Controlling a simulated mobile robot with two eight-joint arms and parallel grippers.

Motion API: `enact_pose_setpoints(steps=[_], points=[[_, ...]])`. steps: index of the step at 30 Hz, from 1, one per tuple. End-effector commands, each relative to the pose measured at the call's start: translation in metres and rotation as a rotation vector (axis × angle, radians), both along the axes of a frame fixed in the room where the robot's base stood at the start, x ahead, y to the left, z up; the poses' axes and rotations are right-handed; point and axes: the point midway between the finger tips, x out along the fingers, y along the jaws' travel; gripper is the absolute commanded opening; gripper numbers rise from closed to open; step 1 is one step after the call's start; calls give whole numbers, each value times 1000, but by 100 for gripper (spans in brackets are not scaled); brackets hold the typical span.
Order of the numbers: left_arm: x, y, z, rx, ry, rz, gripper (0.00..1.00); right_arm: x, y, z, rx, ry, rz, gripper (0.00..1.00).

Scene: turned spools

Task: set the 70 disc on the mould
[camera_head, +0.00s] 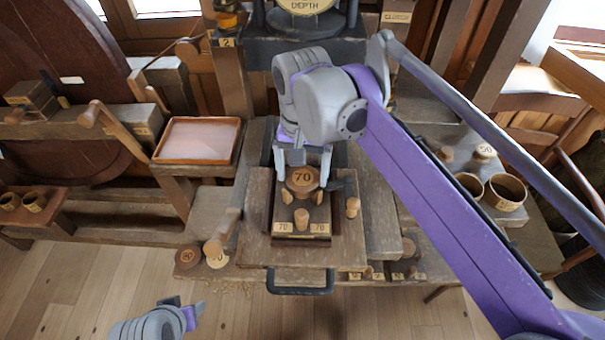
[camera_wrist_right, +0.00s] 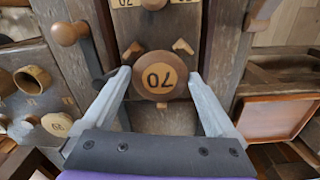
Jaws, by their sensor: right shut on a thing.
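The 70 disc (camera_head: 302,177) is a round brown wooden disc with a pale label reading 70. It also shows in the right wrist view (camera_wrist_right: 160,76), between the two pale fingers. My right gripper (camera_head: 303,168) is shut on it, one finger at each side. The mould (camera_head: 302,241) is a dark block with wooden pegs and two 70 labels along its front edge. The disc appears over its rear part; I cannot tell whether it touches. My left gripper (camera_head: 183,304) is low at the left, away from the mould, and its jaws are unclear.
An orange-rimmed tray (camera_head: 197,140) stands left of the bench. Two loose discs (camera_head: 187,257) lie at the bench's front left. Round cups (camera_head: 505,192) and a 50 spool (camera_head: 484,152) stand at the right. A wooden peg (camera_head: 352,207) stands right of the mould.

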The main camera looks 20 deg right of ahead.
Motion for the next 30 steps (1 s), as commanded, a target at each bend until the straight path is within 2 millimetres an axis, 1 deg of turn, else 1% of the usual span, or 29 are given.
enact_pose_setpoints(steps=[2,10,16,17,18,26,29,30], points=[[0,0,-1,0,0,0,50,0,0,-6,0,0,0,40],[0,0,-1,0,0,0,50,0,0,-7,0,0,0,40],[0,0,-3,0,1,0,50,0,0,-13,0,0,0,40],[0,0,-3,0,1,0,50,0,0,-13,0,0,0,96],[0,0,-3,0,1,0,50,0,0,-12,0,0,0,100],[0,0,-2,0,1,0,50,0,0,-10,0,0,0,100],[0,0,1,0,0,0,50,0,0,-2,0,0,0,100],[0,0,1,0,0,0,50,0,0,3,0,0,0,100]])
